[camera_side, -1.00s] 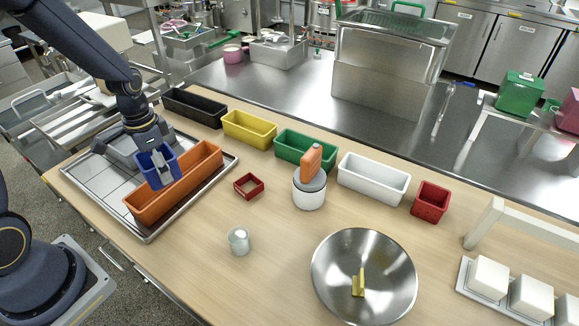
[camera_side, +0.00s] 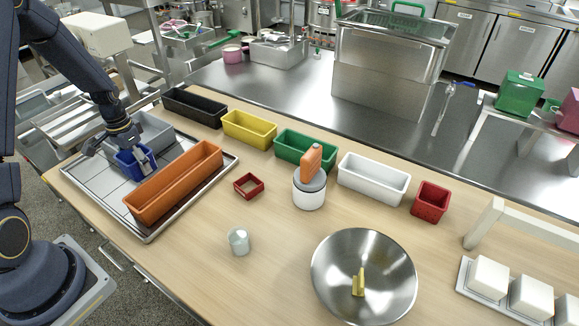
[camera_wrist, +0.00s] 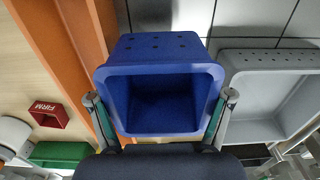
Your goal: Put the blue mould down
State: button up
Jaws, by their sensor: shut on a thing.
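The blue mould (camera_side: 133,163) is a small open box held by my gripper (camera_side: 137,150) over the tray (camera_side: 150,236) at the left of the side view. In the wrist view the blue mould (camera_wrist: 160,88) sits between the two fingers of my gripper (camera_wrist: 160,112), one on each side wall. Its open mouth faces the wrist camera and its holed wall points away. It is between the orange mould (camera_side: 178,182) and a grey mould (camera_side: 153,129). I cannot tell whether its underside touches the tray.
The orange mould (camera_wrist: 62,40) stands close on one side and the grey mould (camera_wrist: 270,85) on the other. Bare tray shows at its near left end. Black (camera_side: 193,106), yellow (camera_side: 249,129) and green (camera_side: 305,150) moulds line the table behind.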

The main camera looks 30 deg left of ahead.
jog(key=shift+w+a+f, duration=0.25)
jog(key=shift+w+f, duration=0.2)
jog(key=shift+f, duration=0.15)
jog(key=shift+w+a+f, duration=0.25)
jog(key=shift+w+f, duration=0.2)
jog(key=shift+f, duration=0.15)
jog(key=shift+w+f, duration=0.1)
jog(key=shift+f, duration=1.55)
jog(key=o, duration=0.9)
jog(key=shift+f, duration=0.15)
jog(key=shift+o, duration=0.2)
